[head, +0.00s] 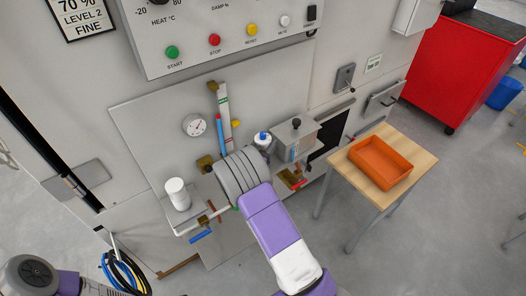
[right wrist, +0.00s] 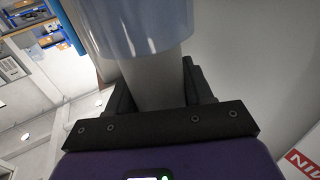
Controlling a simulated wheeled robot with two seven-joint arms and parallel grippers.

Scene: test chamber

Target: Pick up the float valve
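I cannot tell for sure which part is the float valve. In the right wrist view, the black fingers of my right gripper (right wrist: 155,85) stand on both sides of a pale grey stem (right wrist: 152,78) below a bluish, glossy cylinder (right wrist: 135,25). Contact with the stem is unclear. My left gripper is not clearly visible.
A white cup-like cylinder (head: 177,194) stands on a grey shelf at left. A round gauge (head: 194,125), a blue-handled valve (head: 201,236) and a grey box (head: 294,140) are close by. An orange tray (head: 381,163) sits on a wooden table at right.

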